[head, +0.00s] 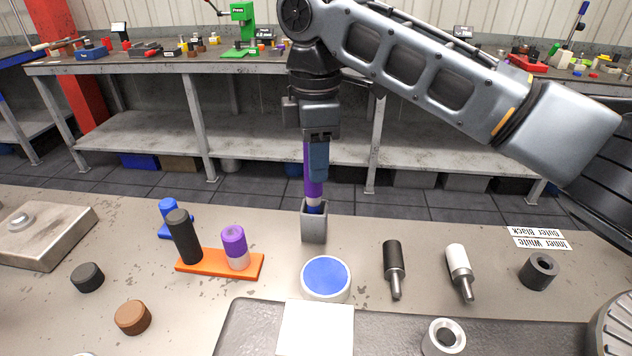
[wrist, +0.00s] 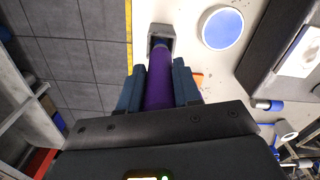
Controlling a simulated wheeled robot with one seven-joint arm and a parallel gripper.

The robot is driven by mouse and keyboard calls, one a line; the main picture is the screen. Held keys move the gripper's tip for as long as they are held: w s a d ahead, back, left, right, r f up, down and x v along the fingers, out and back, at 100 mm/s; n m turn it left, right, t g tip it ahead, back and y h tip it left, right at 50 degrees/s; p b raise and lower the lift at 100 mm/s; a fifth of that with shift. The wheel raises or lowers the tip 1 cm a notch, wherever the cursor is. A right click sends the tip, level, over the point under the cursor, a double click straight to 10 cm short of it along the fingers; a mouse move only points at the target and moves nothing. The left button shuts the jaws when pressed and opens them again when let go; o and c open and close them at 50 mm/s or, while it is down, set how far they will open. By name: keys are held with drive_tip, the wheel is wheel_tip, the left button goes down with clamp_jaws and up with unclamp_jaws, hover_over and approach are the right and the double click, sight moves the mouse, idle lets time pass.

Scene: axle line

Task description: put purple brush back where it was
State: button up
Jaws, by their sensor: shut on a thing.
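The purple brush (head: 312,180) hangs upright in my gripper (head: 317,172), with a pale band and a blue lower end below its purple handle. My gripper is shut on the handle; in the wrist view its two blue-grey fingers (wrist: 158,90) press the purple brush (wrist: 160,77) from both sides. The grey square holder (head: 314,228) stands on the bench directly below. The brush's blue end is at the holder's open mouth; how deep it sits cannot be told. The holder also shows in the wrist view (wrist: 153,32), in line with the brush.
A blue-topped round dish (head: 326,278) stands close in front of the holder. An orange base (head: 216,267) with black and purple-white pegs is to the left. Black (head: 394,262) and white (head: 459,266) handled pins lie right. The bench's far edge runs just behind the holder.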

drive_tip(key=shift+f, duration=2.15)
drive_tip(key=shift+f, duration=0.15)
drive_tip(key=o, duration=1)
drive_tip(key=shift+o, duration=0.2)
wheel_tip(320, 180, up, 12)
drive_tip(key=shift+r+b, duration=0.15)
drive_tip(key=shift+b, duration=0.2)
